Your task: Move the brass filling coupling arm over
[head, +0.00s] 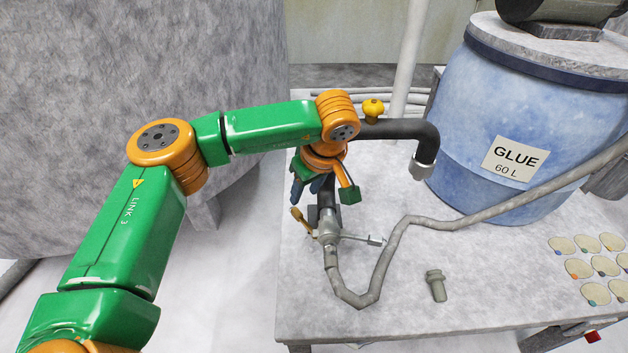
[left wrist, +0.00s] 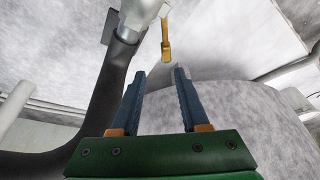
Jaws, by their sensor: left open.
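The brass coupling arm (head: 299,217) is a small lever sticking out to the left from the grey metal coupling (head: 328,228) on the table. In the left wrist view the brass arm (left wrist: 166,45) hangs beyond the fingertips, roughly in line with the gap between them. My left gripper (head: 305,190) points down beside the coupling, partly hidden by my own wrist. In the left wrist view its two blue fingers (left wrist: 160,76) are apart with nothing between them. The brass arm looks clear of both fingers. My right gripper is not in view.
A black pipe (head: 400,130) with a yellow knob (head: 373,109) bends over the table near my wrist. A grey hose (head: 385,265) runs from the coupling. A blue glue drum (head: 480,115), a loose grey fitting (head: 436,286) and several round discs (head: 578,268) are to the right.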

